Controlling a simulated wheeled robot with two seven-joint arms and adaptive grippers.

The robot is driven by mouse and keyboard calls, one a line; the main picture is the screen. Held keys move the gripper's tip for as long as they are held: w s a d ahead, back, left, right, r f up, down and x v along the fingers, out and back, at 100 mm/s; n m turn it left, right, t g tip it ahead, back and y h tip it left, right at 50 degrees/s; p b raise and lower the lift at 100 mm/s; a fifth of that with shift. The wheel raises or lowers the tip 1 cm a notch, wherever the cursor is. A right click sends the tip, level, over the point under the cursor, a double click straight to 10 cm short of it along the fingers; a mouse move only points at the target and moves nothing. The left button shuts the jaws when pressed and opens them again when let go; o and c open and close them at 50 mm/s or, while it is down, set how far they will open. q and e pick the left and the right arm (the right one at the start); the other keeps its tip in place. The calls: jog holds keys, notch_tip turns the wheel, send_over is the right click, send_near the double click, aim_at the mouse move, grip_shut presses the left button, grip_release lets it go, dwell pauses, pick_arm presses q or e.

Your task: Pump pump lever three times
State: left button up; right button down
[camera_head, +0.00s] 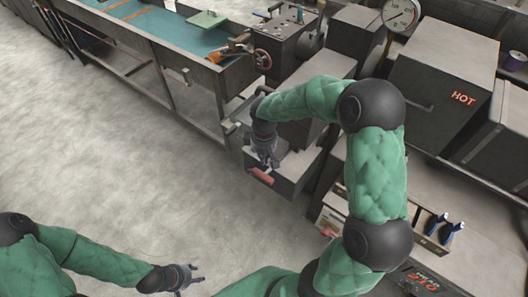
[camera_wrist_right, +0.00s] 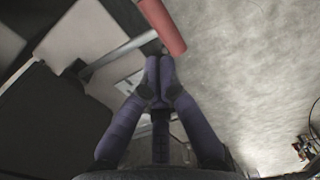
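The pump lever shows as a red grip (camera_head: 262,176) on the front side of a grey metal unit in the head view. The grip also shows large at the top of the right wrist view (camera_wrist_right: 162,24), with a grey bar beside it. My right gripper (camera_head: 270,163) is right at the red grip. In the wrist view its fingertips (camera_wrist_right: 160,62) are together, with nothing visible between them, just below the grip's end. I cannot tell whether they touch it. My left gripper (camera_head: 194,274) is low in the head view, away from the lever, with its fingers apart and empty.
A long workbench (camera_head: 190,55) with a blue-green top stands at the back left. A grey box marked HOT (camera_head: 440,95) and a round gauge (camera_head: 400,14) stand at the right. Blue-handled tools (camera_head: 448,230) sit in a rack at the lower right. The concrete floor (camera_head: 120,150) is clear.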

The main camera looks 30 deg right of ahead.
jog(key=shift+f+b, duration=0.4)
jog(key=shift+f, duration=2.75)
